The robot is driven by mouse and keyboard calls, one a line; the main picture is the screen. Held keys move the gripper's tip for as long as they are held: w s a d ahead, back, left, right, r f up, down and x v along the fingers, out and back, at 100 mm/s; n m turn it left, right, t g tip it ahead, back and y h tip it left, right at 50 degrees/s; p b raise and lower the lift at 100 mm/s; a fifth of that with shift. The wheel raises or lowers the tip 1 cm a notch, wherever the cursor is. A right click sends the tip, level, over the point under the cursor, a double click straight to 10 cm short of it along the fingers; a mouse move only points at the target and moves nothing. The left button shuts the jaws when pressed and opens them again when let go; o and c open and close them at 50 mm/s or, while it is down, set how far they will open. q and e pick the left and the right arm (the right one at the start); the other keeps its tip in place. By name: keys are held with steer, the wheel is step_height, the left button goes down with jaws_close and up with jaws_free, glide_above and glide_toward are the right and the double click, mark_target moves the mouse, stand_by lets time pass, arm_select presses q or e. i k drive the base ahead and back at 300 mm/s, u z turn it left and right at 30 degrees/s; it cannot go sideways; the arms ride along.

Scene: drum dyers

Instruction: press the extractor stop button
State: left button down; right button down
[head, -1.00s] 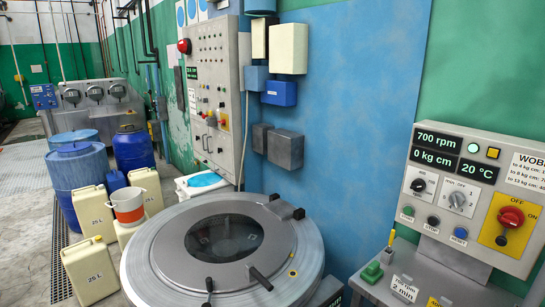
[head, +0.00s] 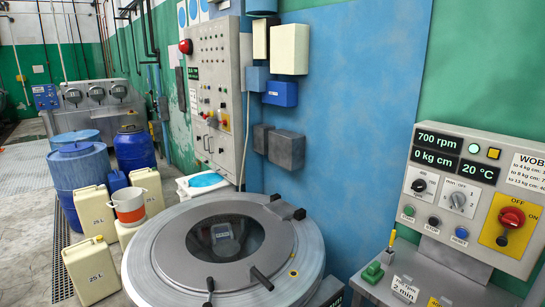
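The extractor control panel (head: 483,205) is on the right in the head view. Its display (head: 437,140) reads 700 rpm, 0 kg cm and 20 °C. A row of small buttons runs below: a green one (head: 408,210), a black one (head: 433,221) whose tiny label seems to read stop, and a blue one (head: 461,233). A red rotary switch (head: 511,217) sits on a yellow plate marked OFF and ON. The round extractor (head: 225,250) stands at centre, its lid closed with a dark window. Neither of my grippers is in view.
A tall grey cabinet (head: 212,95) stands behind. Blue drums (head: 78,180), cream canisters (head: 92,272) and an orange-and-white bucket (head: 128,206) crowd the left floor.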

mark_target(434, 220)
steer(key=z, duration=0.55)
steer(key=k, duration=0.65)
steer(key=z, duration=0.85)
steer(key=i, duration=1.8)
steer(key=u, duration=1.15)
steer(key=i, duration=0.4)
steer(key=u, duration=0.15)
